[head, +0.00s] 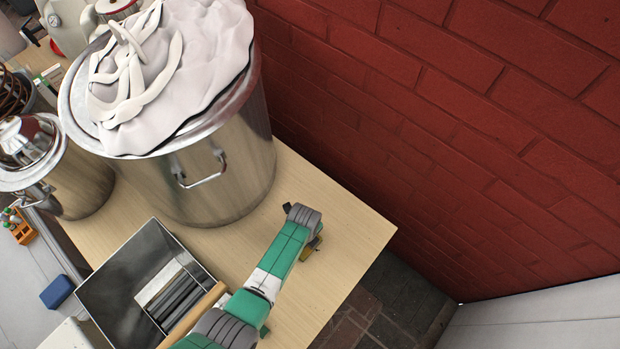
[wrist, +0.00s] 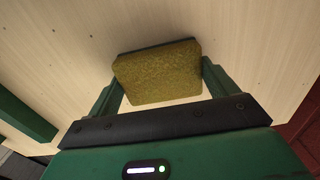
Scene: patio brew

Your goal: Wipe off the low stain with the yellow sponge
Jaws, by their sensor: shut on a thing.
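The yellow sponge (wrist: 157,75) sits between the two fingers of my gripper (wrist: 160,82) in the wrist view, with a dark layer along its far edge. My gripper is shut on it. In the head view my arm reaches over the light wooden table (head: 345,222), and a small yellow-brown bit of the sponge (head: 311,249) shows beside the wrist, near the table's right part. Wood fills most of the wrist view behind the sponge; I cannot tell if the sponge touches it. I make out no stain in either view.
A large steel pot (head: 220,175) topped with pale cloth stands behind my arm. An open metal box (head: 120,285) with dark bars inside is to the left. A blue block (head: 57,292) lies farther left. A red brick wall (head: 450,130) rises beyond the table.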

